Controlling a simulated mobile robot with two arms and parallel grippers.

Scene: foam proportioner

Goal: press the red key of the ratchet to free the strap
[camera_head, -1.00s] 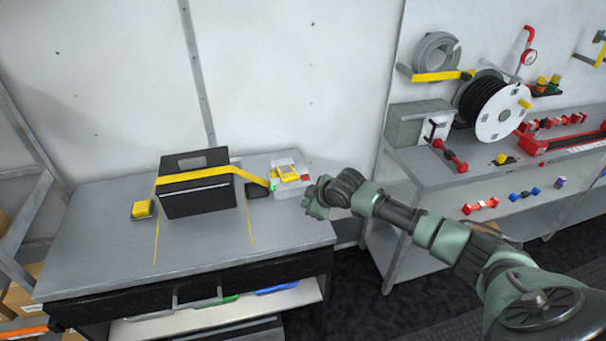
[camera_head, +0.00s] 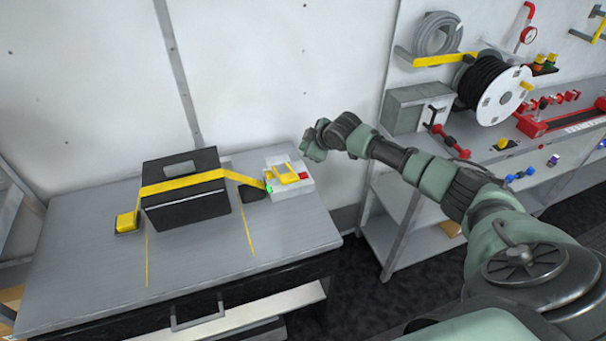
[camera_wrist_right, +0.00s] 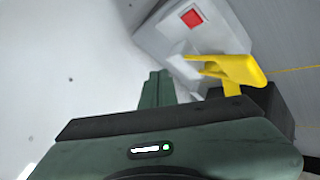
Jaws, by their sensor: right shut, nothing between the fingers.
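The ratchet (camera_head: 290,181) is a pale grey box with a yellow handle (camera_head: 287,173) at the right end of the strap, on the grey bench. Its red key (camera_head: 303,176) is at the right side of the box; it also shows in the right wrist view (camera_wrist_right: 191,17). The yellow strap (camera_head: 182,184) runs over a black case (camera_head: 187,208). My right gripper (camera_head: 309,147) is shut and empty, above and a little right of the ratchet in the head view, apart from the key. In the wrist view the ratchet lies beyond its fingers (camera_wrist_right: 155,88). My left gripper is not in view.
A yellow block (camera_head: 127,221) holds the strap's left end on the bench (camera_head: 200,262). A green light (camera_head: 268,188) shows by the ratchet. A grey shelf (camera_head: 420,230) with a cable reel (camera_head: 500,97) stands to the right. The bench front is clear.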

